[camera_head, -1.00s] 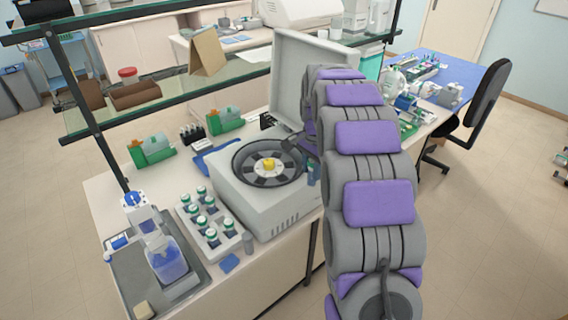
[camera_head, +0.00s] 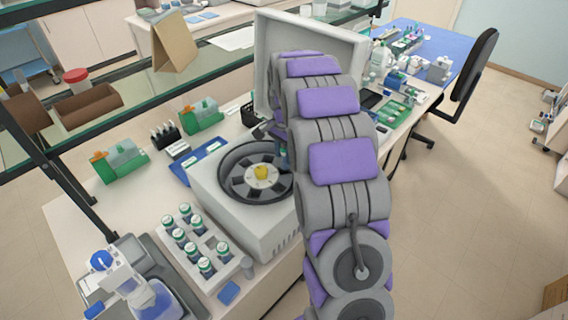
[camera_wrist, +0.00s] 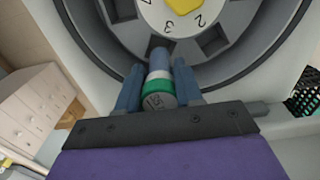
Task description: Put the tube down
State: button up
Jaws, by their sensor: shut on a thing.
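The tube (camera_wrist: 158,88) has a green band and a grey-green cap end. It shows in the wrist view between the two blue fingers of my gripper (camera_wrist: 160,90), which is shut on it. The tube points toward the rotor (camera_wrist: 190,25) of the open centrifuge and lies over the rotor's near edge, in line with a dark slot. I cannot tell whether its tip is inside the slot. In the head view, my gripper (camera_head: 280,150) is at the right side of the centrifuge bowl (camera_head: 228,172), mostly hidden by my arm.
The centrifuge (camera_head: 240,225) has its lid (camera_head: 275,50) raised behind the bowl. A white rack (camera_head: 188,262) of several capped vials stands at front left. Green boxes (camera_head: 118,160) and a dark rack (camera_head: 165,137) stand behind. A glass shelf (camera_head: 130,85) crosses above.

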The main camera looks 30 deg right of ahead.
aim_at(284, 169)
jog(key=shift+a+f, duration=0.1)
jog(key=shift+f, duration=2)
jog(key=shift+f, duration=0.45)
jog(key=shift+s+f, duration=0.15)
